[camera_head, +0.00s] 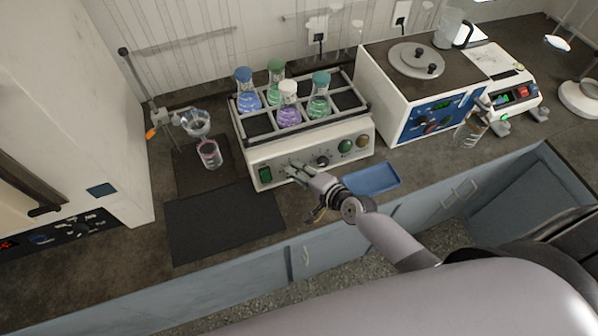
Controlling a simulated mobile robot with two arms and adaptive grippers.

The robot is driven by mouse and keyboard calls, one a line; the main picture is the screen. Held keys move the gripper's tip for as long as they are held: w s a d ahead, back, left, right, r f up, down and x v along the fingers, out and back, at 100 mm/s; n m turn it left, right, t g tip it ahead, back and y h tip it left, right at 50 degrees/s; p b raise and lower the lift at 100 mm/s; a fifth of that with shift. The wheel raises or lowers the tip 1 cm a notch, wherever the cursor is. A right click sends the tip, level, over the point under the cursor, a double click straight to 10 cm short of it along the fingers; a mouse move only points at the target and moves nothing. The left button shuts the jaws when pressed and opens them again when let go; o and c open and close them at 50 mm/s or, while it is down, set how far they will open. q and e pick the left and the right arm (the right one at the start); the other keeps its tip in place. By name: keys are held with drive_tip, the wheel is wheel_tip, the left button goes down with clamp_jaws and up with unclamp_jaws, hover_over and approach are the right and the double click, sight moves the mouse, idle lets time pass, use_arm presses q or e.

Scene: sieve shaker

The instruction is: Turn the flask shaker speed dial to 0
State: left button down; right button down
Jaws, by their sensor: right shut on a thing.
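The flask shaker (330,144) stands on the counter, with several stoppered flasks of colored liquid in its rack. Its pale front panel carries a green switch (265,174) at the left, a dark dial (322,161) in the middle, and a green and an amber button at the right. My right gripper (295,171) reaches the panel between the switch and the dark dial. It is shut on a dial there, which its fingers mostly hide. The dial's setting and the scale marks are too small to read. My left gripper is out of view.
A blue tray (372,179) lies close to the right of my right gripper. Dark mats (225,222) lie to the left, with a funnel stand and a beaker (209,154) behind. A blue-panelled device (395,85) stands to the right of the shaker.

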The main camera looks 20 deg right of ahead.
idle(0.3)
drive_tip(key=c, duration=1.2)
unclamp_jaws()
drive_tip(key=shift+c, duration=0.2)
drive_tip(key=v, duration=1.2)
